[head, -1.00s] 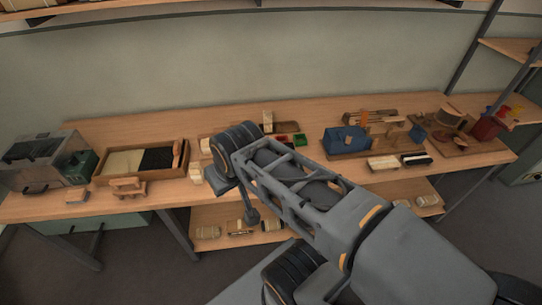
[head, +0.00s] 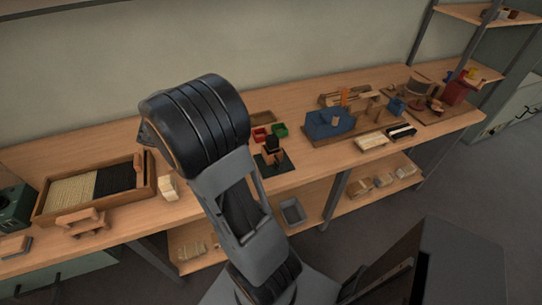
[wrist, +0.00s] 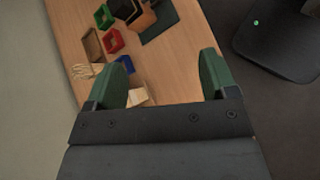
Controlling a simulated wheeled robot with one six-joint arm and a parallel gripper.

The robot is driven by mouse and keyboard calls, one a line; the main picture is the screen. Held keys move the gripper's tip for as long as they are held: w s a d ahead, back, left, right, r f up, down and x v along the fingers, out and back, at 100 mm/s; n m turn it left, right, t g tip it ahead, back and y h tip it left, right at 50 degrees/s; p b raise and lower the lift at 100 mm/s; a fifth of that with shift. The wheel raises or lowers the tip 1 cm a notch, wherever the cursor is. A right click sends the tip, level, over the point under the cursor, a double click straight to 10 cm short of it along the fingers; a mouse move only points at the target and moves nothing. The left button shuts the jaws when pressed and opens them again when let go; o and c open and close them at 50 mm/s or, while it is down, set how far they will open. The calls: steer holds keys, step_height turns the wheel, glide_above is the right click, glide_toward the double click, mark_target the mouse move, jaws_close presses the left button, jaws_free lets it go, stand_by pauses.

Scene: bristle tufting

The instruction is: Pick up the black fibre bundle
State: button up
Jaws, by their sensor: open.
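In the head view a black fibre bundle (head: 402,131) lies beside a pale bundle (head: 370,142) near the bench's front edge, on the right. Black fibres (head: 119,178) also fill one half of a wooden tray (head: 150,192) at the left, beside pale fibres (head: 70,190). I cannot tell from the frames which black fibres the task means. My gripper (wrist: 164,65) is open and empty in the wrist view, with green fingers spread above the bench. In the head view my arm hides it. No black bundle is clearly visible in the wrist view.
Red (head: 260,134) and green (head: 281,130) bins stand behind a dark mat (head: 285,166) with a dark object on it. A blue block (head: 330,124) stands to their right. A wooden stand (head: 82,222) is before the tray. A lower shelf (head: 340,203) lies beneath.

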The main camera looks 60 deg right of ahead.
mark_target(267, 143)
steer(key=w+d+f+n+g+h+b, duration=0.35)
steer(key=d+f+n+h+b, duration=0.2)
steer(key=d+f, duration=0.75)
steer(key=shift+g+h, duration=0.55)
steer(key=shift+g, duration=0.1)
steer(key=x, duration=0.3)
steer(key=f+p+x, duration=0.1)
steer(key=x, duration=0.3)
steer(key=shift+s+a+f+p, duration=0.2)
steer(key=shift+p, duration=0.1)
steer(key=shift+p+x, duration=0.65)
steer(key=shift+x, duration=2.7)
steer(key=c, duration=1)
